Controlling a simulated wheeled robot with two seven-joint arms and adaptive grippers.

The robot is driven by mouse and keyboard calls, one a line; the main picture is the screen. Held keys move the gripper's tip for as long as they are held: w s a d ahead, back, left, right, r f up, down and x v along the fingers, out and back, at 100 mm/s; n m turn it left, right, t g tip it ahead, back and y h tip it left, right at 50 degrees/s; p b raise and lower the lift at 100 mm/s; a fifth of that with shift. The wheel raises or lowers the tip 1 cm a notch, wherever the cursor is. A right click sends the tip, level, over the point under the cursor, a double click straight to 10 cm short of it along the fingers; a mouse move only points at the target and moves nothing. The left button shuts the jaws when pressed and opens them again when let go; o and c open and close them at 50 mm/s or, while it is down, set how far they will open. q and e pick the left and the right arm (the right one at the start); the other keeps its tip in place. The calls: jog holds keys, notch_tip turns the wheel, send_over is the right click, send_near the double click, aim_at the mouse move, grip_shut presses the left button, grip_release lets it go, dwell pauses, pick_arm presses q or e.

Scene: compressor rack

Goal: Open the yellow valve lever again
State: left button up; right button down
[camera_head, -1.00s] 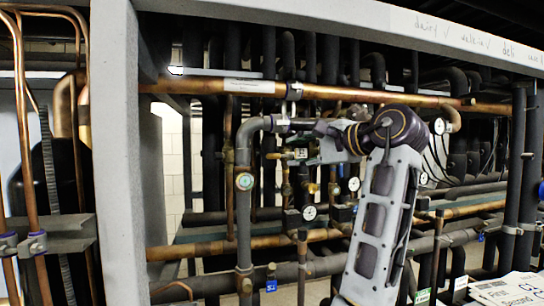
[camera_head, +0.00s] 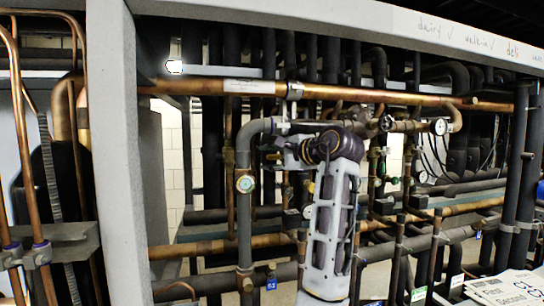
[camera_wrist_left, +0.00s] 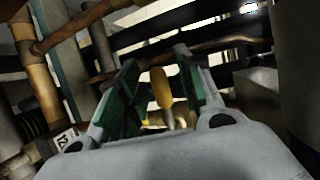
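The yellow valve lever (camera_wrist_left: 162,88) shows in the left wrist view as a rounded yellow bar, standing nearly upright. My left gripper (camera_wrist_left: 157,64) has its two green-padded fingers apart, one on each side of the lever. A gap shows on both sides, so the fingers do not look closed on it. In the head view my left gripper (camera_head: 284,152) is at the pipework left of centre, in front of the valves. It is partly hidden by my own wrist there. My right gripper is not in view.
A long copper pipe (camera_head: 350,95) runs across above my wrist. A grey frame post (camera_head: 118,150) is farther left. White papers (camera_head: 505,288) lie at the lower right.

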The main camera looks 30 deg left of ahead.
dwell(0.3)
pick_arm(q)
grip_shut()
jog(key=shift+f, duration=0.15)
dwell(0.3)
jog(key=shift+w+f+n+h, duration=0.1)
jog(key=shift+f+n+h, duration=0.6)
jog(key=shift+n, duration=0.5)
jog(key=shift+w+d+f+n+t+h, duration=0.15)
jog(key=shift+f+n+t+h, duration=0.25)
jog(key=shift+n, duration=0.25)
jog(key=shift+w+d+f+n+t+h, duration=0.15)
jog(key=shift+f+n+t+h, duration=0.15)
jog(key=shift+f+n+h, duration=0.25)
jog(key=shift+r, duration=0.15)
grip_release()
